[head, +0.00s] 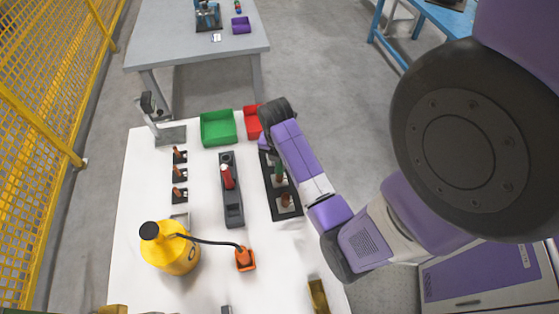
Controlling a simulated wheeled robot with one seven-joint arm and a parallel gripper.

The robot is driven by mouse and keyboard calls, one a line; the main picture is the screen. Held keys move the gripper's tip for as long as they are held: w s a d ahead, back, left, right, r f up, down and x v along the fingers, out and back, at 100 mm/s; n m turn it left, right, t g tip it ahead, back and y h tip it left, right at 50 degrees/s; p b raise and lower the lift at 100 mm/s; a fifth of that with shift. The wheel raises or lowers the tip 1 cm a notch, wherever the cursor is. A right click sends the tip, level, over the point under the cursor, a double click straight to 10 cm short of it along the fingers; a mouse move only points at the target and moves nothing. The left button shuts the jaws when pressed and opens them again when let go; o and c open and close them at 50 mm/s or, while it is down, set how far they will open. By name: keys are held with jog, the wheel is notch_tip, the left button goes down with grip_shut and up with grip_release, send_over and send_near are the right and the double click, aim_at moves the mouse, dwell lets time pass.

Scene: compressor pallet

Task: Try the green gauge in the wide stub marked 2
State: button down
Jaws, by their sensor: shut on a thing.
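My gripper (268,146) points down over the far part of a long dark tray (272,205), and my wrist and forearm largely hide it. It is shut on the green gauge (279,170), whose green part shows just beside my forearm. The gauge is upright over the tray; whether it sits in a stub cannot be told. A copper-coloured stub (286,200) stands in the near part of the tray. Several more copper-coloured stubs (180,173) stand on dark plates in a row at the left. The number marks are too small to read.
On the white table (140,215) stand a dark block with a red handle (227,178), a yellow bottle (171,252) hosed to an orange part (245,259), a green bin (217,128), a red bin (252,122) and a grey stand (169,134).

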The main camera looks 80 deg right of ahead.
jog(key=shift+f, duration=0.1)
dwell(0.4)
jog(key=shift+r, duration=3.1)
jog(key=shift+r, duration=0.1)
jog(key=shift+r, duration=1.9)
